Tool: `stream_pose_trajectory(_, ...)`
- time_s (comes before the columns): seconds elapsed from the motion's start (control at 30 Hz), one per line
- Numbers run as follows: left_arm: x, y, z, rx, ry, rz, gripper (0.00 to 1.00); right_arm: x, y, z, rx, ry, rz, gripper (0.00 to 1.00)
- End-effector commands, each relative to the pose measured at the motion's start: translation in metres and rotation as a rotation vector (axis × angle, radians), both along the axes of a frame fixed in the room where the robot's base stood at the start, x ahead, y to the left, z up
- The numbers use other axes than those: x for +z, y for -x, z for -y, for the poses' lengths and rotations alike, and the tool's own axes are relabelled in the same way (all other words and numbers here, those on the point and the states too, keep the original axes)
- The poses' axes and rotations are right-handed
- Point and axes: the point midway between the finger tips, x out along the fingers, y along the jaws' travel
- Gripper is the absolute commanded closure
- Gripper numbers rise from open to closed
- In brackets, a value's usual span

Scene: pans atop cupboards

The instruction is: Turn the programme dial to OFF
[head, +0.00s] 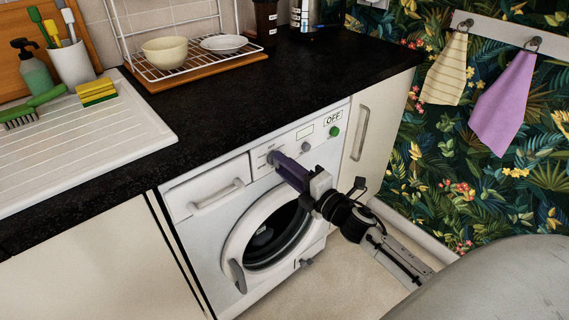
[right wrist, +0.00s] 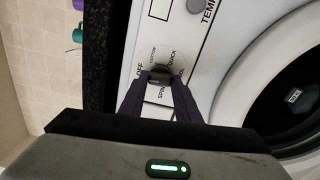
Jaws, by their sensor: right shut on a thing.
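The washing machine (head: 213,223) stands under the dark worktop, its control panel along the top front. My right gripper (head: 275,158) reaches in from the right and is at the programme dial, left of the panel's middle. Labels OFF, COTTON, QUICK and SPIN are printed around the dial. The fingers partly cover it, and I cannot tell which label its pointer faces. My left gripper is not in view.
A second knob (head: 306,147) and a green button (head: 334,131) under an OFF label sit further right on the panel. The round door (head: 236,239) is below my gripper. A drawer handle (head: 217,194) is at left. A dish rack (head: 193,69) stands on the worktop.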

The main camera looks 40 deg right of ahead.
Motion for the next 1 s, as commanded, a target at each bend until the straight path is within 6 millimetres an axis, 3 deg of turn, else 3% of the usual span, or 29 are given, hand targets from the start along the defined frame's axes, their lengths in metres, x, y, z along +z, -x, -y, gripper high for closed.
stream_pose_trajectory(0.3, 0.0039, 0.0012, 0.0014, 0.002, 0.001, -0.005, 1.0, 0.0003, 0.0, -0.0003, 0.0, -0.11, -0.009, 0.93)
stream_pose_trajectory(0.8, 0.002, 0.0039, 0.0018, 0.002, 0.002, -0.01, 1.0, -0.0002, 0.0, -0.0004, 0.001, -0.126, -0.01, 0.93)
stream_pose_trajectory(0.83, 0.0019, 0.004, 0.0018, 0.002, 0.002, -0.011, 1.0, -0.0003, 0.0, -0.0005, 0.001, -0.126, -0.01, 0.69)
stream_pose_trajectory(0.93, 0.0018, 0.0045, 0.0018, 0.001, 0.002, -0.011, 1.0, -0.0003, 0.0, -0.0005, 0.001, -0.125, -0.01, 0.52)
stream_pose_trajectory(1.0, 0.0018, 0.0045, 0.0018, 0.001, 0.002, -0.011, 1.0, -0.0002, 0.0, -0.0004, 0.001, -0.125, -0.01, 0.52)
